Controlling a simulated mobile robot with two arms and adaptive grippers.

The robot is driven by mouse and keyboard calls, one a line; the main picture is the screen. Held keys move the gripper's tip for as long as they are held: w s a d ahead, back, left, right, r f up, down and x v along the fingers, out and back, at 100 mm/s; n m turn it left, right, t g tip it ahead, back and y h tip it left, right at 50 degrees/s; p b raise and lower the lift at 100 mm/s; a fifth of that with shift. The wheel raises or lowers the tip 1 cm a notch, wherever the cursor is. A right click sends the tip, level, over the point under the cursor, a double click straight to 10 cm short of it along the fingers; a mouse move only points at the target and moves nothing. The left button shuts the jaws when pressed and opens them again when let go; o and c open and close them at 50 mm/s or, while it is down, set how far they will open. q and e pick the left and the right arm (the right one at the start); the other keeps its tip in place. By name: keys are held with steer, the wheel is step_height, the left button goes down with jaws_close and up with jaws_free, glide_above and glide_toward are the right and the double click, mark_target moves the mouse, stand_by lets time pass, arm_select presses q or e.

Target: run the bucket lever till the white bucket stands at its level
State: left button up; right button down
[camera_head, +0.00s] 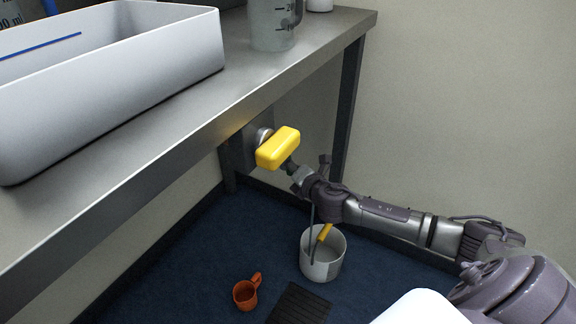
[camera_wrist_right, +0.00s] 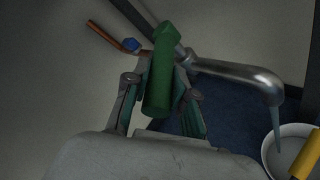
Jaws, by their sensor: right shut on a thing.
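My right gripper (camera_head: 303,176) is below the bench edge. In the right wrist view its fingers (camera_wrist_right: 160,92) are shut around a green lever (camera_wrist_right: 160,75), beside a bent metal spout (camera_wrist_right: 235,75). A thin stream (camera_wrist_right: 275,122) falls from the spout towards the white bucket (camera_head: 336,262), which also shows in the right wrist view (camera_wrist_right: 268,158). The bucket stands upright on the floor. A yellow strip (camera_head: 324,232) sits at its rim. I cannot read how full it is. My left gripper is not in view.
A yellow block (camera_head: 278,147) juts out under the grey bench (camera_head: 300,50), just behind my right gripper. A white basin (camera_head: 120,85) and a clear jug (camera_head: 272,25) stand on top. An orange cup (camera_head: 245,294) and a dark grate (camera_head: 300,305) are on the blue floor.

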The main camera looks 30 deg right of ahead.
steer(key=c, duration=0.9)
jaws_free()
steer(key=shift+c, duration=0.2)
steer(key=v, duration=1.2)
